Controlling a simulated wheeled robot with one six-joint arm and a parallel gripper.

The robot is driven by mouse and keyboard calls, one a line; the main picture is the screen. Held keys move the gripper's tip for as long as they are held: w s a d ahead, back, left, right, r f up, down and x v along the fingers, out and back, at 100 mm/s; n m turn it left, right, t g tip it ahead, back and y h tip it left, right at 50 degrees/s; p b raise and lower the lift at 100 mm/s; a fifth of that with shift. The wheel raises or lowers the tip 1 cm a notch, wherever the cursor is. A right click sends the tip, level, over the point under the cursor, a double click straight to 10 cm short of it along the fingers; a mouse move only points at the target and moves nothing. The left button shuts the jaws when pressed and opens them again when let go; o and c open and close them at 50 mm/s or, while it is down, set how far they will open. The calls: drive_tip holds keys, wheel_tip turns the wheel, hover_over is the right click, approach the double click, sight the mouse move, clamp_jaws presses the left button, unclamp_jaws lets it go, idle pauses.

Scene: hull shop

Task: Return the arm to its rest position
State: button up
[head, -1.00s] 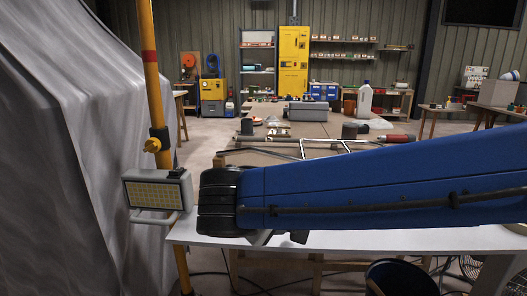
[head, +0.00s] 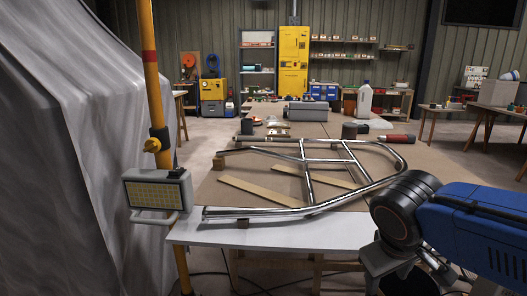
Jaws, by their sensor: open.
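My blue arm (head: 480,235) comes in from the right edge at the lower right, with a black round joint (head: 400,210) at its near end. My gripper (head: 418,268) shows only in part beneath that joint, as grey and dark pieces. It is open, and I see nothing held in it. It hangs by the right end of the white table edge, clear of the tube frame.
A bent metal tube frame (head: 310,178) lies on the workbench with wooden strips (head: 258,192) under it. A work lamp (head: 158,194) on a yellow pole (head: 153,90) and a draped grey sheet (head: 75,150) stand at left. A red-handled tool (head: 397,138) lies behind the frame.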

drive_tip(key=s+d+f+m+t+y, duration=0.1)
drive_tip(key=s+d+f+m+y, duration=0.1)
drive_tip(key=s+f+m, duration=0.1)
drive_tip(key=shift+s+y, duration=0.3)
drive_tip(key=shift+s, duration=0.6)
